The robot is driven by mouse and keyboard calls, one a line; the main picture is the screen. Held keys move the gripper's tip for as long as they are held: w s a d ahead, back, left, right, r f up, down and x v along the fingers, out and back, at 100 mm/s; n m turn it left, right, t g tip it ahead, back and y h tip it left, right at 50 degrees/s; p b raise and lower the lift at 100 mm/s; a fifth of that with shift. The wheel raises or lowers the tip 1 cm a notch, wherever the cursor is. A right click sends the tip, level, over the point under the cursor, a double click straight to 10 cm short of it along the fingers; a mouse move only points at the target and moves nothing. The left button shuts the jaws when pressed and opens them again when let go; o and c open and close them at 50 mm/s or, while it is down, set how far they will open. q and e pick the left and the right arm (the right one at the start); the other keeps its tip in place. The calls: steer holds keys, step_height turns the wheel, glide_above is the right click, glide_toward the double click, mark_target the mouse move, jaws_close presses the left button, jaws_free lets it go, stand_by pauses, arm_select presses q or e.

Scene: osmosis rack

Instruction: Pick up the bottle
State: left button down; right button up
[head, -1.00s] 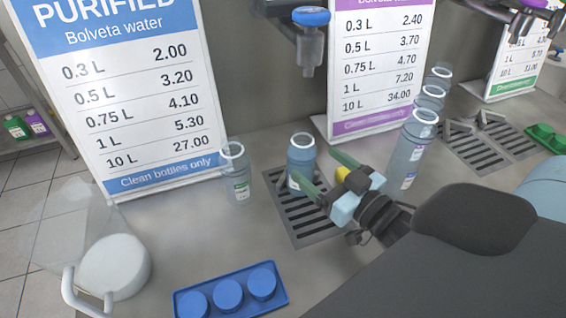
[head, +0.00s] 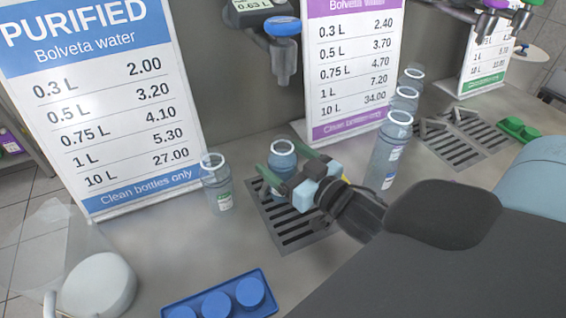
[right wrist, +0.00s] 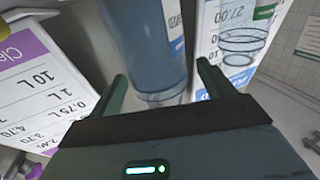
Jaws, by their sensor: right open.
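A blue-tinted bottle (head: 283,153) with a white neck ring stands upright on the drain grate (head: 303,236) under the blue-capped tap. My right gripper (head: 271,163) is open, with its green fingers on either side of this bottle in the head view. The right wrist view shows the blue bottle (right wrist: 148,45) between the two open fingers (right wrist: 163,78); I cannot tell whether either finger touches it. The gripper hides part of the bottle in the head view. My left gripper is out of view.
A clear bottle (head: 216,184) stands close left of the grate. Several clear bottles (head: 388,158) stand in a row to the right. The blue tap (head: 283,50) hangs above. A blue cap tray (head: 262,285) and price signs (head: 95,95) flank the space.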

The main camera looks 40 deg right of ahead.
steer(key=shift+w+a, duration=0.1)
steer(key=shift+w, duration=1.3)
steer(key=c, duration=1.4)
steer(key=shift+r, duration=0.15)
